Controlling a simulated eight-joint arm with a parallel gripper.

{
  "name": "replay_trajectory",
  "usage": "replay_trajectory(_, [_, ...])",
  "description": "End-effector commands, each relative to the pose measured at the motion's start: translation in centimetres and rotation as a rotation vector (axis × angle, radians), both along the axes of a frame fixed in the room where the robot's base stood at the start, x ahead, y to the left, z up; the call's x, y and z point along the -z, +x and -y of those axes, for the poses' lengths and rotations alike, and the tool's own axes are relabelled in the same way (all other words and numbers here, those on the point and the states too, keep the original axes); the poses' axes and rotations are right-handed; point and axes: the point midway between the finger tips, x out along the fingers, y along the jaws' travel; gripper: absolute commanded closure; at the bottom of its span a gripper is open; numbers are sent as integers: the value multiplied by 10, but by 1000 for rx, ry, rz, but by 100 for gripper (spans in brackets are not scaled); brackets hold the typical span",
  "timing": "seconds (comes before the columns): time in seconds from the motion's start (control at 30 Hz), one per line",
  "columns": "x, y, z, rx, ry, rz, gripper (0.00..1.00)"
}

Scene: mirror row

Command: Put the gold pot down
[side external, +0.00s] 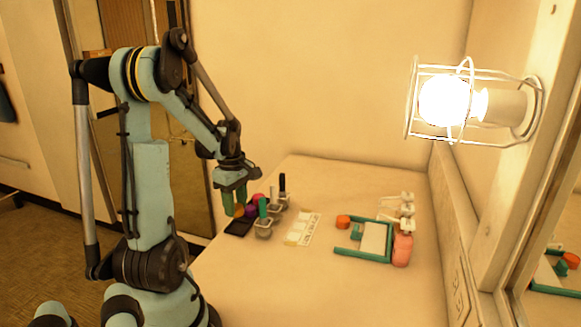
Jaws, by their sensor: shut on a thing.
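My gripper (235,205) hangs over the far left part of the table, its green fingers pointing down. It is shut on a small gold pot (239,211), which shows only in part between the fingers. The pot is just above or beside a flat black piece (238,228); I cannot tell whether it touches anything below. A purple round thing (251,211) and a magenta one (259,198) are close to the right of the gripper.
Grey holders (264,231) with green, white and black upright items stand right of the gripper. A pale card (303,229) lies mid-table. A teal frame (362,257), orange piece (343,222) and pink block (402,250) sit at right. A caged lamp (447,101) juts from the wall. The front table is clear.

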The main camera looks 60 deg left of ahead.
Motion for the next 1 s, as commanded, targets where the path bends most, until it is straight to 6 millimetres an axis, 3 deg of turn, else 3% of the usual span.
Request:
replay_trajectory(0.37, [39,0,0,0,0,0,90])
replay_trajectory(0.77, [44,0,0,0,0,0,90])
replay_trajectory(0.8, [45,0,0,0,0,0,59])
replay_trajectory(0.97, [44,0,0,0,0,0,35])
replay_trajectory(1.0, [44,0,0,0,0,0,35])
